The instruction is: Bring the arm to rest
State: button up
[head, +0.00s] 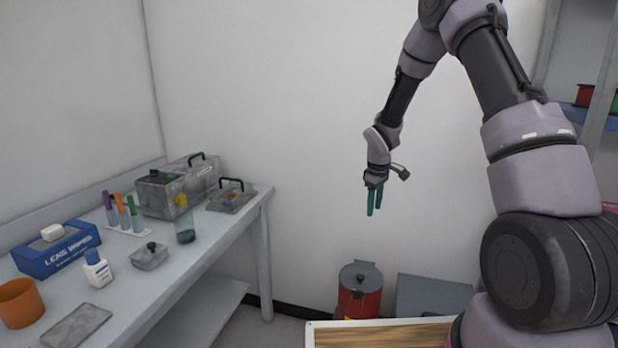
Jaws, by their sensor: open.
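My gripper (374,201) hangs in the air right of the table, its two green fingers pointing down. It is open, with a narrow gap between the fingers and nothing between them. My arm comes down from the upper right, bent at the elbow, and touches nothing that I can see. The white wall is behind the gripper.
The grey table (215,250) on the left holds a blue wipes box (62,258), an orange cup (18,303), a metal box (165,195) and a glass beaker (185,232). A red bin (360,298) stands on the floor below my gripper. Shelves (597,110) are at right.

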jog(key=s+d+r+m+t, duration=0.1)
jog(key=s+d+r+m, duration=0.15)
jog(key=s+r, duration=0.65)
jog(key=s+d+r+m+t, duration=0.15)
jog(key=r+m, duration=0.25)
jog(key=r, duration=1.2)
jog(key=s+r+m+t, duration=0.1)
jog(key=s+r+m, duration=0.1)
jog(key=s, duration=0.5)
jog(key=s+r+m+t+y, duration=0.1)
jog(key=s+r+m, duration=0.2)
jog(key=s, duration=0.4)
jog(key=s+a+r+m+t+y, duration=0.1)
jog(key=s+r+m, duration=0.1)
jog(key=s+r, duration=0.3)
jog(key=shift+s, duration=1.2)
jog(key=shift+a, duration=0.1)
